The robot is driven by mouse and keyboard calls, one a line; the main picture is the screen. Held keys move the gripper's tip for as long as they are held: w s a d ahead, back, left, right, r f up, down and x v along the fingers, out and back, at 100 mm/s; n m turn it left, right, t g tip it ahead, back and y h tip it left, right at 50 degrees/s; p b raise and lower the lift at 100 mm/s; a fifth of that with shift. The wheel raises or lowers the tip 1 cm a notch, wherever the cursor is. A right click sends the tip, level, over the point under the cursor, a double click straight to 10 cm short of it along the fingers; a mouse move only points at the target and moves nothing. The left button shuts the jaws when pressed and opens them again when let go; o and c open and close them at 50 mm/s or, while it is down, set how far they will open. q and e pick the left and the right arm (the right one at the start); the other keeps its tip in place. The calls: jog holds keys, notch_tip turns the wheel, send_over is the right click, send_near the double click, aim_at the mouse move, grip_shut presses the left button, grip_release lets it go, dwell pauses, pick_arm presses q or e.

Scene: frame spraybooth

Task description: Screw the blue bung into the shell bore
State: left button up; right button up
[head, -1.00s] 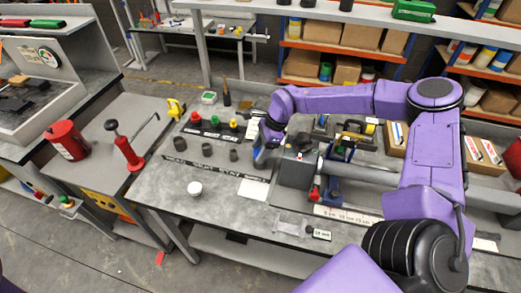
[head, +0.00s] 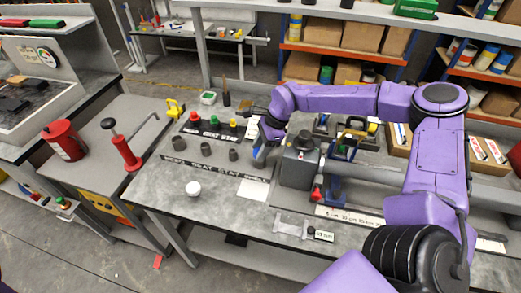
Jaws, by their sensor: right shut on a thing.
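My right gripper (head: 259,160) points down over the bench, left of a grey block-shaped fixture (head: 299,165). It is shut on a small bluish piece, which looks like the blue bung; the fingers hide most of it. A dark round part tops the fixture. A grey tube (head: 370,172) runs to the right from behind it, partly covered by my arm. I cannot make out the shell bore or whether the bung touches it. My left gripper is out of view.
A blue clamp (head: 334,190) stands right of the gripper. The front-left bench is mostly clear.

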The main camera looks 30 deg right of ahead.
jog(key=shift+w+m+t, duration=0.1)
jog(key=shift+m+t, duration=0.2)
jog(key=shift+m, duration=0.3)
jog(key=shift+m+t+h+b, duration=0.4)
jog(key=shift+m+t, duration=0.1)
jog(key=shift+m, duration=0.7)
jog(key=shift+r+m+t+h, duration=0.1)
jog(key=shift+m+t+h, duration=0.2)
jog(key=shift+m, duration=0.8)
jog(key=m+b, duration=0.2)
jog(key=shift+f+m+t+h, duration=0.25)
jog(key=shift+m+t+h, duration=0.15)
jog(key=shift+m+h+b, duration=0.3)
jog(key=shift+m+b, duration=0.1)
jog(key=shift+m, duration=0.1)
jog(key=shift+r+m, duration=0.25)
jog(key=shift+m, duration=0.15)
